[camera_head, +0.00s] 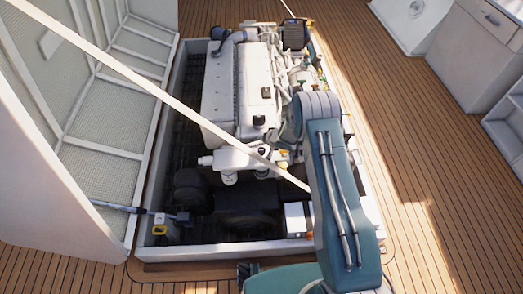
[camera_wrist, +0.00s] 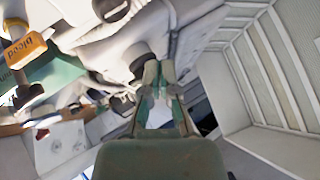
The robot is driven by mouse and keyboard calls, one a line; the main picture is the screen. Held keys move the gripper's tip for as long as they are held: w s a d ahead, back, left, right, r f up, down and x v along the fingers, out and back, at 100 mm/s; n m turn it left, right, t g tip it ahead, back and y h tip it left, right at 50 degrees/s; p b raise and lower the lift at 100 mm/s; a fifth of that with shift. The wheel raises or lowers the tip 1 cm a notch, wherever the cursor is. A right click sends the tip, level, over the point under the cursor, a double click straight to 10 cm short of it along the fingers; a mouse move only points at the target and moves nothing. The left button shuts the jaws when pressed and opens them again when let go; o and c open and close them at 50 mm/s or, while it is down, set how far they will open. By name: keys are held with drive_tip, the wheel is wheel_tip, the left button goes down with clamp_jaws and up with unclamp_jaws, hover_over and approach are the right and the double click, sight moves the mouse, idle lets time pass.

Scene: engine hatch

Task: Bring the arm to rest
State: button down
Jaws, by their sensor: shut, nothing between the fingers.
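My gripper (camera_wrist: 159,78) shows in the wrist view with its two green-grey fingers shut and nothing between them. It points toward the white engine parts at the top of that view. In the head view my teal arm reaches up over the right side of the open engine bay, and my gripper cannot be made out there. The white engine (camera_head: 235,85) sits inside the bay's white frame (camera_head: 240,249).
The raised hatch lid (camera_head: 105,130) stands open at the left, with a strut (camera_head: 118,206) at its lower edge. A pale diagonal line (camera_head: 160,92) crosses above the bay. White cabinets (camera_head: 470,60) stand at the upper right. The plank deck (camera_head: 440,190) on the right is clear.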

drive_tip(key=shift+r, duration=0.1)
idle(0.4)
drive_tip(key=w+d+r+t+h, duration=0.1)
drive_tip(key=d+r+h, duration=0.15)
drive_tip(key=r, duration=0.65)
drive_tip(key=d+r+h, duration=0.1)
drive_tip(key=d+r, duration=0.2)
drive_tip(key=r, duration=0.7)
drive_tip(key=s+d+r+h, duration=0.1)
drive_tip(key=s+d+r, duration=0.3)
drive_tip(key=r, duration=0.5)
drive_tip(key=s+d+r+h, duration=0.1)
drive_tip(key=s+r+h, duration=0.1)
drive_tip(key=s+r, duration=0.5)
drive_tip(key=s+d+r+g, duration=0.1)
drive_tip(key=s+r, duration=0.4)
drive_tip(key=s, duration=0.2)
drive_tip(key=s+d+r, duration=0.1)
drive_tip(key=s+r, duration=0.5)
drive_tip(key=s, duration=0.2)
drive_tip(key=s+a+n+g+y, duration=0.1)
drive_tip(key=s+a, duration=0.1)
drive_tip(key=s, duration=1.5)
drive_tip(key=shift+s+a+f+n+g, duration=0.25)
drive_tip(key=shift+s+a+n+g, duration=0.05)
drive_tip(key=shift+a+n+g, duration=0.1)
